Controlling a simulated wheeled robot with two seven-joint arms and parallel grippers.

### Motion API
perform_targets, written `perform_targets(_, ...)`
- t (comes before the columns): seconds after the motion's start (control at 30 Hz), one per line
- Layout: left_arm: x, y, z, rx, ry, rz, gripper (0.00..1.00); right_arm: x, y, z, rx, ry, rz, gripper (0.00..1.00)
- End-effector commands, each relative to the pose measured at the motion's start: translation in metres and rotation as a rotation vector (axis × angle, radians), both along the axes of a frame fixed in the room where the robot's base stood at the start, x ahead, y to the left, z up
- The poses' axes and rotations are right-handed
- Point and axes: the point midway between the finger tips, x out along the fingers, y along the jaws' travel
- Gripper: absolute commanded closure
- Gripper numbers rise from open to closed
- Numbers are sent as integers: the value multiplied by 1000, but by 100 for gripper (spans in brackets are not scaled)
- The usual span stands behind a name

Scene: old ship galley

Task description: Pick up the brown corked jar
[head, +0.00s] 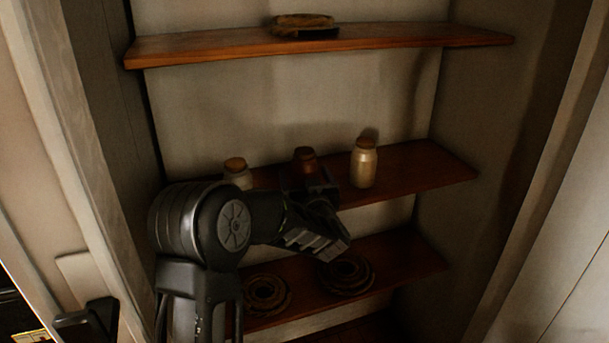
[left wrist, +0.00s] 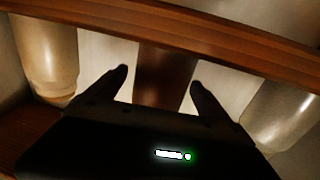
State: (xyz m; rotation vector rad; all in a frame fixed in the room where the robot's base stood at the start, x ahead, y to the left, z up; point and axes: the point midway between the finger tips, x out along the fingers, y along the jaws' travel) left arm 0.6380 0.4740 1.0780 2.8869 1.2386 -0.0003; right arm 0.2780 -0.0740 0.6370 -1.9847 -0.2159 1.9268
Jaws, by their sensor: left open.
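The brown corked jar (head: 304,158) stands on the middle shelf between two pale jars. Its lower part is hidden behind my left gripper (head: 318,187) in the head view. In the left wrist view, the brown jar (left wrist: 165,78) is seen between the two spread fingers of my left gripper (left wrist: 159,76). The gripper is open, and I cannot tell whether either finger touches the jar. A wooden edge hides the jar's upper part there. My right gripper is not in view.
A pale corked jar (head: 237,174) stands left of the brown jar, and another pale corked jar (head: 363,165) stands right of it. Dark ring-shaped items (head: 346,273) lie on the lower shelf. The top shelf (head: 400,38) holds a flat brown item (head: 303,24). The middle shelf's right end (head: 430,165) is clear.

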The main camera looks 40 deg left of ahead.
Motion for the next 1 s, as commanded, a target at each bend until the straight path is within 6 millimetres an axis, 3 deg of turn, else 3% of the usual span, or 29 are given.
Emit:
perform_targets(0.23, 21, 23, 0, 0, 0, 0, 10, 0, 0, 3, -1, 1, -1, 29)
perform_targets(0.83, 22, 24, 0, 0, 0, -1, 10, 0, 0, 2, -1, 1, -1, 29)
perform_targets(1.0, 22, 24, 0, 1, -1, -1, 22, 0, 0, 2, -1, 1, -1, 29)
